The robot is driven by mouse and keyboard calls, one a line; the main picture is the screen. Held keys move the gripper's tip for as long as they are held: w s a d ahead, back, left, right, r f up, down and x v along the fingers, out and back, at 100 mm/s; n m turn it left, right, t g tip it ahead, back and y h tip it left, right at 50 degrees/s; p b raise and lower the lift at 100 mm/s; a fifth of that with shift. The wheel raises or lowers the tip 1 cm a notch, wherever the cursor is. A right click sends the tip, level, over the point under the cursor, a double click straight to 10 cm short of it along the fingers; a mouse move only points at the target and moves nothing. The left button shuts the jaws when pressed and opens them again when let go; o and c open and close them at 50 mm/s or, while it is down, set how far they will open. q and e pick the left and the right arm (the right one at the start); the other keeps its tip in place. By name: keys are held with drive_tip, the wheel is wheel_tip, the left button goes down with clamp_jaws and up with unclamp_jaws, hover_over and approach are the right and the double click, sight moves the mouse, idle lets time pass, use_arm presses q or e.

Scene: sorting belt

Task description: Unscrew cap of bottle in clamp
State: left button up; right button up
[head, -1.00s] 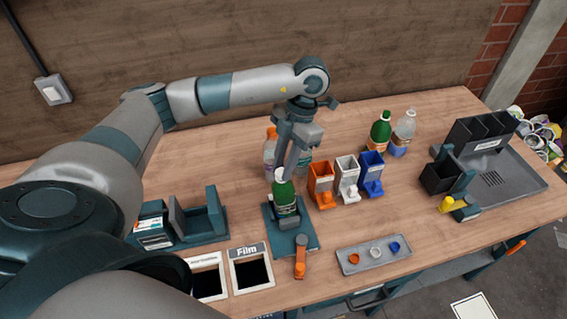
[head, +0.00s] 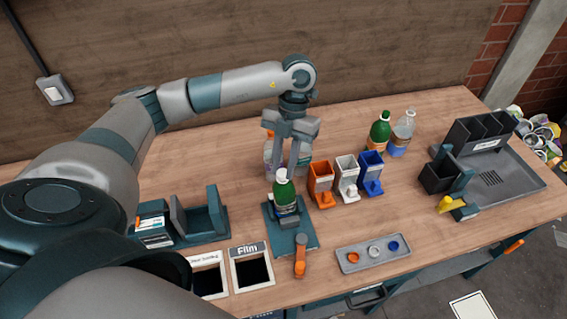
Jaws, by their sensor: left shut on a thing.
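A green bottle (head: 284,193) stands upright in the dark teal clamp (head: 307,236) with the orange handle, near the middle of the table. My left gripper (head: 281,172) points down over the bottle's top, its fingers around the cap. It is shut on the cap, which is mostly hidden between the fingertips. The bottle's body is below the fingers, seated in the clamp. My right gripper is out of view.
Orange (head: 321,178), white (head: 346,173) and blue (head: 371,170) bins stand right of the clamp. A grey tray (head: 355,246) with caps lies in front. Bottles (head: 402,135) stand at the back right. Film slot (head: 250,269) is at front left.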

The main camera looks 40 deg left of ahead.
sight(284, 170)
use_arm(q)
drive_tip(key=shift+s+n+p, duration=0.1)
drive_tip(key=shift+n+p, duration=0.2)
drive_tip(key=shift+n, duration=0.5)
drive_tip(key=shift+h, duration=0.3)
drive_tip(key=shift+r+p, duration=0.55)
drive_tip(key=shift+r, duration=0.5)
drive_tip(key=shift+r+p, duration=0.7)
drive_tip(key=shift+r, duration=1.75)
